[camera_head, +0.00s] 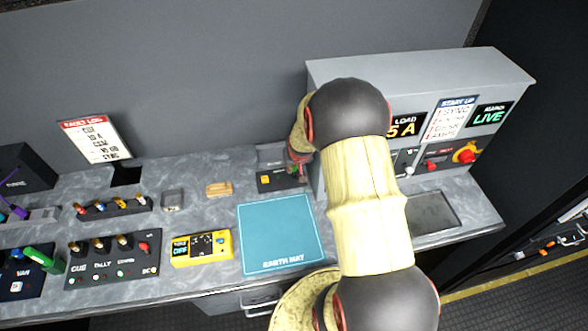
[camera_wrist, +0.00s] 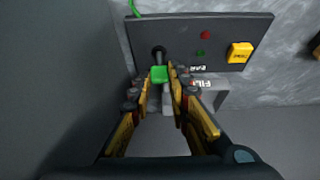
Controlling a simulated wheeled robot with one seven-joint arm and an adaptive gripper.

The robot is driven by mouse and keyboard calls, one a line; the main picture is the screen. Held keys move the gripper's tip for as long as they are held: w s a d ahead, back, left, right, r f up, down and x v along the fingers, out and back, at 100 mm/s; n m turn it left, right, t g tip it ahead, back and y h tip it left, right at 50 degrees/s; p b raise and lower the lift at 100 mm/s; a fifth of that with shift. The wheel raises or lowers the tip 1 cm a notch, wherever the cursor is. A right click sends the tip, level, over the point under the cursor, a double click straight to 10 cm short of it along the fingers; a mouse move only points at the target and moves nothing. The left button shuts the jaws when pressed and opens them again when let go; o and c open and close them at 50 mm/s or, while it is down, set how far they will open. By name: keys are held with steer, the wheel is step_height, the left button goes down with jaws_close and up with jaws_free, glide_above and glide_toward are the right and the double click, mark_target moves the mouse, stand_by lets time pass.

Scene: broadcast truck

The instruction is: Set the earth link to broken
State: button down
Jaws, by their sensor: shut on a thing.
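A small dark unit (camera_head: 272,184), with a yellow part, stands at the back of the bench behind the earth mat. In the wrist view its dark panel (camera_wrist: 222,28) carries a yellow button (camera_wrist: 240,53), a red dot, a green dot and a partly hidden label. A green link piece (camera_wrist: 160,74) sits at the panel's edge by a round black post. My gripper (camera_wrist: 161,78) is shut on this green piece. In the head view my gripper (camera_head: 299,168) is at the unit's right side, partly hidden by my arm. Whether the link is made or broken I cannot tell.
The blue earth mat (camera_head: 280,234) lies in front of the unit. A grey console (camera_head: 330,73) with signs and a red knob stands to the right. A yellow meter (camera_head: 202,248) and a wooden block (camera_head: 219,189) lie left. A green wire (camera_wrist: 134,8) runs behind the panel.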

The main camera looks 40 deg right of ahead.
mark_target(294, 170)
steer(key=b, duration=0.3)
steer(key=shift+s+f+t, duration=0.1)
steer(key=shift+f+t, duration=0.2)
steer(key=shift+f, duration=0.05)
steer(key=b, duration=0.4)
steer(key=t+h+b, duration=0.1)
steer(key=b, duration=0.3)
steer(key=shift+s+a+f, duration=0.1)
steer(key=shift+s+a, duration=0.2)
steer(key=shift+s, duration=0.05)
steer(key=t+b, duration=0.1)
steer(key=b, duration=0.3)
steer(key=t+h+b, duration=0.1)
steer(key=b, duration=0.3)
steer(key=shift+s+a, duration=0.25)
steer(key=shift+s, duration=0.15)
steer(key=shift+b, duration=0.45)
steer(key=shift+s+a+t+h+b, duration=0.15)
steer(key=shift+s+t+h+b, duration=0.15)
steer(key=shift+t+h+b, duration=0.65)
steer(key=shift+s+a+t+b, duration=0.15)
steer(key=shift+s+t+b, duration=0.1)
steer(key=shift+b, duration=0.45)
steer(key=c, duration=1.7)
jaws_free()
